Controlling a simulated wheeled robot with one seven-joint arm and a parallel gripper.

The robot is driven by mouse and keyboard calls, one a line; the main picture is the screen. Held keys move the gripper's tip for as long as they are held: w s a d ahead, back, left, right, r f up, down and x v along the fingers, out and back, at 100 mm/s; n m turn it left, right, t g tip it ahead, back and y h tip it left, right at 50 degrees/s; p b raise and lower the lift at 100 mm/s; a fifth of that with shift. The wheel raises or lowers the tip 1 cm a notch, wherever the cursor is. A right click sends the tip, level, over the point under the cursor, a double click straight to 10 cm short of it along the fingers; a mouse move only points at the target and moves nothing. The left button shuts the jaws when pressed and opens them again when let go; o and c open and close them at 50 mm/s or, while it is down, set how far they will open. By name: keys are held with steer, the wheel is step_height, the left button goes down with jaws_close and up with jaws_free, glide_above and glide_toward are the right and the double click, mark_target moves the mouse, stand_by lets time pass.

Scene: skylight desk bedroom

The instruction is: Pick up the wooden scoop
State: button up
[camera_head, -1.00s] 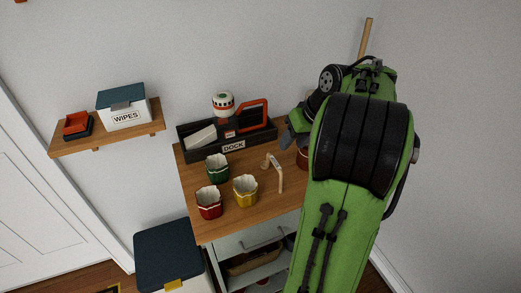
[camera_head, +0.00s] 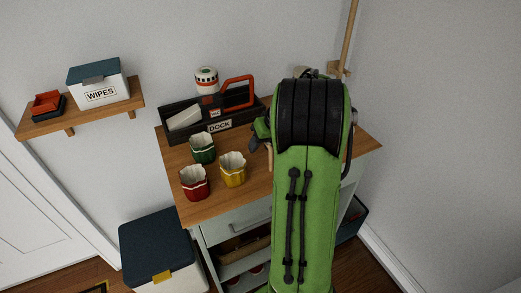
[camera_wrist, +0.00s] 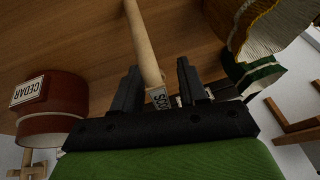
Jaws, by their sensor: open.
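The wooden scoop (camera_wrist: 143,45) shows in the wrist view as a pale round handle running from the top edge down between my fingers. A small tag on it, partly hidden, reads "SCO". Its other end is hidden behind my gripper. My gripper (camera_wrist: 158,72) is open, with one finger on each side of the handle. The handle lies nearer the left finger; I cannot tell whether they touch. In the head view my arm covers nearly all of the scoop and my gripper.
A red pot labelled CEDAR (camera_wrist: 50,105) stands left of my gripper. Yellow (camera_head: 233,170), red (camera_head: 195,183) and green (camera_head: 202,149) cups stand on the wooden desk top (camera_head: 205,212). A dark DOCK caddy (camera_head: 177,134) stands behind them. A wooden pole (camera_head: 348,40) leans at the back right.

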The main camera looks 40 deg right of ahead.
steer(key=shift+r, duration=0.1)
jaws_close()
steer(key=shift+r, duration=0.1)
step_height(320, 180, up, 10)
steer(key=p, duration=0.4)
steer(key=shift+p, duration=0.35)
